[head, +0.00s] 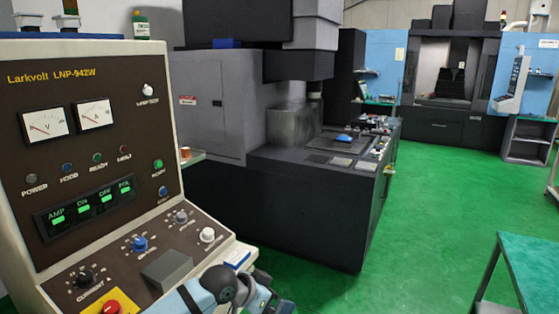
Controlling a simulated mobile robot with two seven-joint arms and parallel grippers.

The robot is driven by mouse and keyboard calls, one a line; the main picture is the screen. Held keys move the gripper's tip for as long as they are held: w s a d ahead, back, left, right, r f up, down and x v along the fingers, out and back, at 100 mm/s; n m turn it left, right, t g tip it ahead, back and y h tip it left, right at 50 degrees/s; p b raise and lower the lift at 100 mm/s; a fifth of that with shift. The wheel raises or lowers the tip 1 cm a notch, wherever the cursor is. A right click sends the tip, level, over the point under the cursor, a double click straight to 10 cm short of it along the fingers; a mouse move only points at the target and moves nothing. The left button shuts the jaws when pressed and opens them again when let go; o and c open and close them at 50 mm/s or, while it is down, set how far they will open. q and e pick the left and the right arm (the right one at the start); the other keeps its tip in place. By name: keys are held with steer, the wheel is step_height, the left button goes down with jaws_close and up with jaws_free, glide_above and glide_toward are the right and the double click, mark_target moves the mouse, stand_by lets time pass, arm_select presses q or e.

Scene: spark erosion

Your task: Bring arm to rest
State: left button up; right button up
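Part of my own arm, with light blue links and dark grey round joints (232,287), shows at the bottom edge, just right of the control console. It is low and in front of the console's lower right corner. I cannot tell which arm it is. No gripper fingers show in the head view. The control console (125,80), marked Larkvolt LNP-942W, fills the left side with two meters, lamps, lit green buttons and knobs. A red button (111,307) on a yellow plate sits at its bottom edge.
A large dark machine (290,190) with a worktop stands behind the console. Another machine (440,80) with blue panels stands at the back. A green-topped table (535,265) is at the lower right. The green floor (430,220) between them is clear.

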arm_select(q)
steer(key=s+a+f+n+t, duration=0.1)
steer(key=s+f+n+t, duration=0.1)
steer(key=s+f, duration=0.55)
steer(key=s+a+f+n+t+y, duration=0.1)
steer(key=s+a+f+n, duration=0.1)
steer(key=s+a+f, duration=0.3)
steer(key=s+a+f+n+t+y, duration=0.1)
steer(key=s+a+f, duration=0.4)
steer(key=s, duration=0.5)
steer(key=s+a+f+n+t+y, duration=0.1)
steer(key=s+a+f+n+y, duration=0.1)
steer(key=s+a+f, duration=0.3)
steer(key=s+a+y, duration=0.1)
steer(key=s+a, duration=0.1)
steer(key=s, duration=0.1)
steer(key=shift+s+a+f+n, duration=0.15)
steer(key=shift+s+a+n, duration=0.1)
steer(key=shift+a+n, duration=0.05)
